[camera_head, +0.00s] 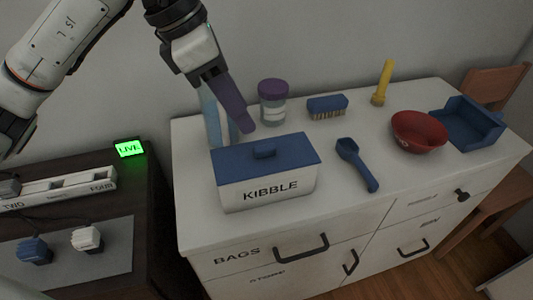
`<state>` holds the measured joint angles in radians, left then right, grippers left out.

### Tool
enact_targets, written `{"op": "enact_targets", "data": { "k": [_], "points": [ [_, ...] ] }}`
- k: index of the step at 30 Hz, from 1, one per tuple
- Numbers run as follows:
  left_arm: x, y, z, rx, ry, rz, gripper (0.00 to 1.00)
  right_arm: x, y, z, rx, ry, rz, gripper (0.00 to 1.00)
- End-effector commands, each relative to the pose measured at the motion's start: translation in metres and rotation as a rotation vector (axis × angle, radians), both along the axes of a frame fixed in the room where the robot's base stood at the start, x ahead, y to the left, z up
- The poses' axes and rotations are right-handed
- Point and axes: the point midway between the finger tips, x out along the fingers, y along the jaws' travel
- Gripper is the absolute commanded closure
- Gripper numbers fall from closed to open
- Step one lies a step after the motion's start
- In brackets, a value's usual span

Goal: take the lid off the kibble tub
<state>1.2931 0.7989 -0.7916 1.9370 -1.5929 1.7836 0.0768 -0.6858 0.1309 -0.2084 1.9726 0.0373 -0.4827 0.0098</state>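The kibble tub (268,189) is a white box marked KIBBLE near the left end of the white cabinet top. I see nothing held, and the fingertips appear apart from the handle. My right gripper is not in view.
A purple-lidded jar (273,105), brush (327,105), yellow flashlight (382,83), red bowl (419,133), blue tray (466,123) and blue scoop (357,164) share the white cabinet top (310,209). A pale blue object (210,118) stands behind my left gripper. A dark table is at left.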

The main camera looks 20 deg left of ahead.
Motion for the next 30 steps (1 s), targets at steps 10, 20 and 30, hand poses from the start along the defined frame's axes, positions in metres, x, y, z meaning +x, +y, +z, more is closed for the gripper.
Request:
{"op": "enact_targets", "data": {
  "k": [10,20,30],
  "points": [
    [0.009,-0.014,-0.041,0.002,0.004,-0.003,0.64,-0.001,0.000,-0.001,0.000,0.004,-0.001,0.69],
    [0.022,-0.026,-0.079,0.000,0.006,-0.003,0.64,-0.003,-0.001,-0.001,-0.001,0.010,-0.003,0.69],
    [0.024,-0.029,-0.088,0.000,0.002,-0.004,0.64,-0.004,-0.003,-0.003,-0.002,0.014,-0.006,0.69]
  ]
}}
